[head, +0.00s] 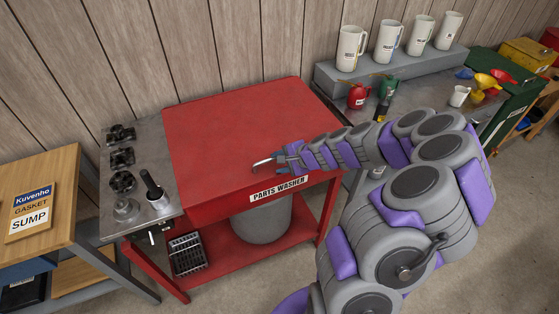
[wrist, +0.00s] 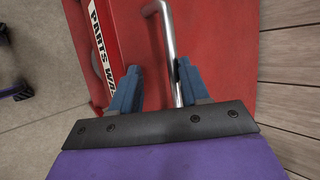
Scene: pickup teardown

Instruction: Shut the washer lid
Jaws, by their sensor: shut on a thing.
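The parts washer is a red cabinet on legs with a white "PARTS WASHER" label (head: 278,189) on its front. Its red lid (head: 235,125) lies flat over the top and looks down; I cannot make out any gap along its front edge. My gripper (head: 282,156) is low over the lid's front part, reaching in from the right. It is shut on a bent metal handle (wrist: 164,32), which runs between the blue fingers (wrist: 156,88) in the wrist view. The handle's curved end (head: 262,162) sticks out past the fingertips in the head view.
A steel side shelf (head: 135,165) with dark knobs and a brush (head: 153,187) adjoins the washer's left. A wooden bench (head: 40,195) with a gasket sign stands further left. Mugs (head: 352,48) and oil cans (head: 358,96) are at the back right. A plank wall is behind.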

